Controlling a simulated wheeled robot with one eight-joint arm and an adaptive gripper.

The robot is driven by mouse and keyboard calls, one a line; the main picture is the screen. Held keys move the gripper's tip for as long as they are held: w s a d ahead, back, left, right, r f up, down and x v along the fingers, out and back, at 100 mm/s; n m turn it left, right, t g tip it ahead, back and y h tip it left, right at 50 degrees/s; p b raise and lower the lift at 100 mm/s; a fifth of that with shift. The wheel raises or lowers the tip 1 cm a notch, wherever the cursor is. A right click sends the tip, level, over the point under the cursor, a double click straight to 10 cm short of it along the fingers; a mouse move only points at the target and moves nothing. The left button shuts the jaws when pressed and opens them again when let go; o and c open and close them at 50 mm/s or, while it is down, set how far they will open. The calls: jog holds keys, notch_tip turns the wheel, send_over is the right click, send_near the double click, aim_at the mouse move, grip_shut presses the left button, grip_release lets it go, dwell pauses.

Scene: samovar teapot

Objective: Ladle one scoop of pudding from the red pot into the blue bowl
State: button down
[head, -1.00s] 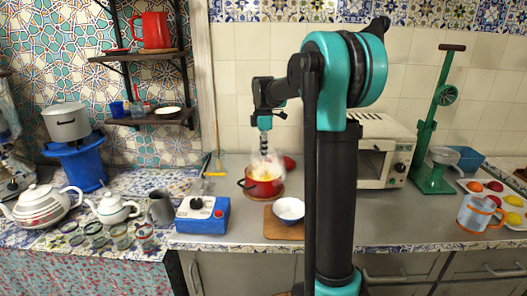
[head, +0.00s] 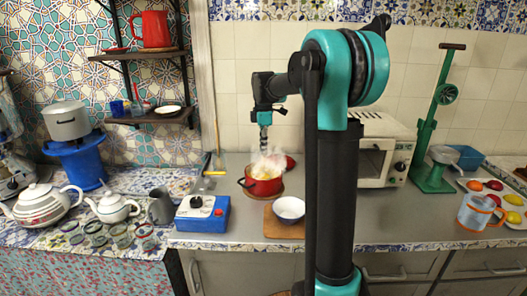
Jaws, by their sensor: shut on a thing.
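The red pot (head: 264,188) stands on a round wooden mat on the counter, with yellowish pudding (head: 262,174) at its opening. A whitish, steam-like haze rises over it. The blue bowl (head: 289,208), pale inside, stands in front and to the right of the pot on a wooden board. My gripper (head: 264,148) points down right above the pot. It is shut on what seems to be the ladle, but its fingers and the ladle are small and blurred by the haze. I cannot tell whether the ladle's scoop holds pudding.
A red lid (head: 290,163) lies behind the pot. A blue box with a dial (head: 203,214) stands to the left, and a toaster oven (head: 378,160) to the right. My arm hides the counter right of the bowl. Bare counter shows in front of the wooden board (head: 279,230).

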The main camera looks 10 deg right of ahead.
jog(key=shift+r, duration=4.95)
jog(key=shift+a, duration=0.1)
